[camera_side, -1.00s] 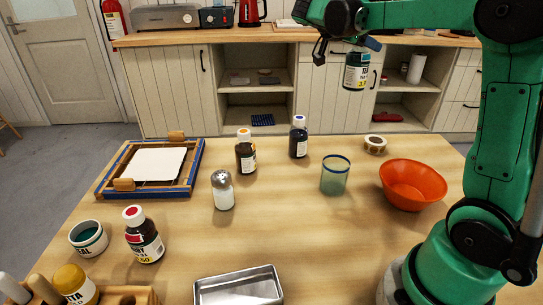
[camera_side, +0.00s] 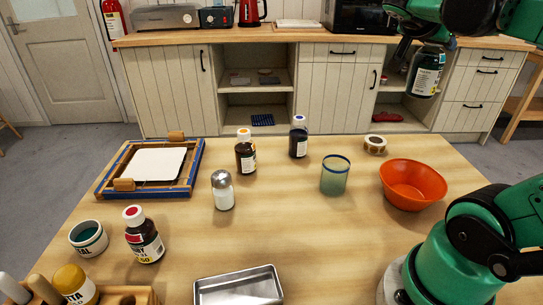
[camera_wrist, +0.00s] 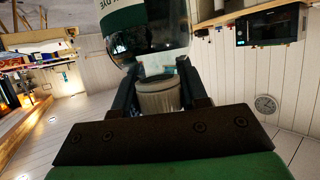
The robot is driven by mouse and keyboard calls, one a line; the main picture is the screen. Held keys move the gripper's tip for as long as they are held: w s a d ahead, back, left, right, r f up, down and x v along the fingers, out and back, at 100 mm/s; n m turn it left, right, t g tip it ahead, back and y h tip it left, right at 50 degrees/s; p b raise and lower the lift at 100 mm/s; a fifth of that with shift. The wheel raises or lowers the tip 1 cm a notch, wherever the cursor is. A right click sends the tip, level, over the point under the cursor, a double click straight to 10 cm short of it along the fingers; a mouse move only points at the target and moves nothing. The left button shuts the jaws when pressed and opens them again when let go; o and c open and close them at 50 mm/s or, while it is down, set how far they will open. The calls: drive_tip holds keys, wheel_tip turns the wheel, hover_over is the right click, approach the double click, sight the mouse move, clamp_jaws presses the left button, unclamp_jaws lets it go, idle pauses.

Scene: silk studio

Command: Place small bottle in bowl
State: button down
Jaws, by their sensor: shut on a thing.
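A small dark teal bottle (camera_side: 427,72) with a white label hangs in my gripper (camera_side: 428,46), high above the far right of the table. My gripper is shut on the bottle's cap end. The wrist view shows the bottle (camera_wrist: 150,40) close up, its pale cap (camera_wrist: 160,98) between the two fingers (camera_wrist: 160,90). The orange bowl (camera_side: 413,198) stands on the right of the table, below the bottle in the side view. The visible inside of the bowl looks empty.
A green glass (camera_side: 334,176) and a tape roll (camera_side: 375,145) stand near the bowl. Dark bottles (camera_side: 299,138) (camera_side: 246,153), a shaker (camera_side: 223,192) and a red-capped bottle (camera_side: 143,238) stand further left. A metal tray (camera_side: 238,290) lies at the front. The centre right is clear.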

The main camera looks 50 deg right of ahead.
wheel_tip(320, 180, down, 17)
drive_tip(key=shift+r, duration=0.15)
idle(0.6)
drive_tip(key=shift+f, duration=0.45)
drive_tip(key=shift+c, duration=2.3)
unclamp_jaws()
drive_tip(key=shift+r, duration=0.15)
